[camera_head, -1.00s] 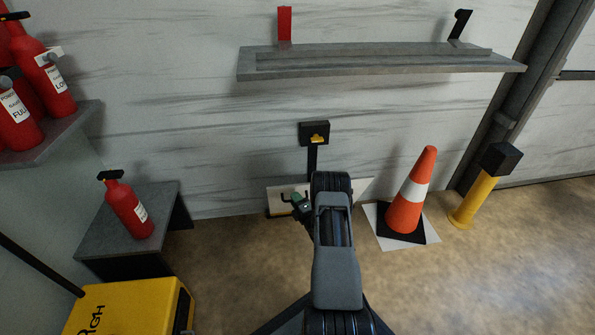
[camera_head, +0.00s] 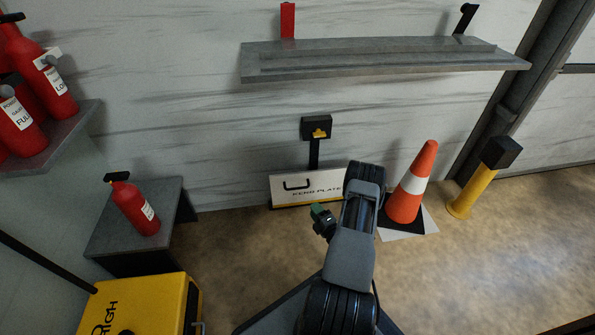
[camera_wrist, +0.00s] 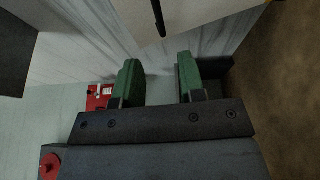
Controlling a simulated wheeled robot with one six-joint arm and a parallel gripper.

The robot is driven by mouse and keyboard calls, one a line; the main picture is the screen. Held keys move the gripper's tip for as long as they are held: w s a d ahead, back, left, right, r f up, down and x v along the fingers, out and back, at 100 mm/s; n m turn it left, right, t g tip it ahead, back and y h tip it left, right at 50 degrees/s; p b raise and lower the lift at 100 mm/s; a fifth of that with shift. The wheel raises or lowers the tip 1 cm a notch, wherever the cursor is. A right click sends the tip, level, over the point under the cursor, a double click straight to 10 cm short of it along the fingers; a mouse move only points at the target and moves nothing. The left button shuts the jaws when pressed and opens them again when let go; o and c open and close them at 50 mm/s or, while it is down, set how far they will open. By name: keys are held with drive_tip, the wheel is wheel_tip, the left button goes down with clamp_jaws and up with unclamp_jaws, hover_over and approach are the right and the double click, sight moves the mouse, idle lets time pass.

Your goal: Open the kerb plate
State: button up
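The kerb plate (camera_head: 280,192) is a white panel lettered "KERB PLATE", low against the back wall in the head view. It bears a black bar handle (camera_head: 298,185) near its left end. My arm covers its right end. My gripper (camera_head: 321,214), with green fingers, is in front of and below the handle in the picture, apart from it. In the wrist view my gripper (camera_wrist: 157,78) is open with nothing between its fingers. A white panel with a dark handle (camera_wrist: 158,18), apparently the plate, shows beyond the fingertips.
A black post with a box and yellow part (camera_head: 317,127) rises behind the plate. An orange cone (camera_head: 412,185) and a yellow bollard (camera_head: 475,190) stand to the right. A red extinguisher (camera_head: 133,207) on a grey stand and a yellow case (camera_head: 140,305) are left. A shelf (camera_head: 380,60) hangs above.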

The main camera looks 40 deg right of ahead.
drive_tip(key=w+r+g, duration=0.3)
drive_tip(key=w+r, duration=0.3)
wheel_tip(320, 180, up, 7)
drive_tip(key=m+g+p, duration=0.1)
drive_tip(key=m+g, duration=0.2)
drive_tip(key=m, duration=0.1)
hover_over(297, 174)
drive_tip(key=s+a, duration=0.3)
drive_tip(key=s, duration=0.1)
drive_tip(key=shift+s+a+r+h, duration=0.1)
drive_tip(key=shift+s+r+h, duration=0.1)
drive_tip(key=shift+h, duration=0.2)
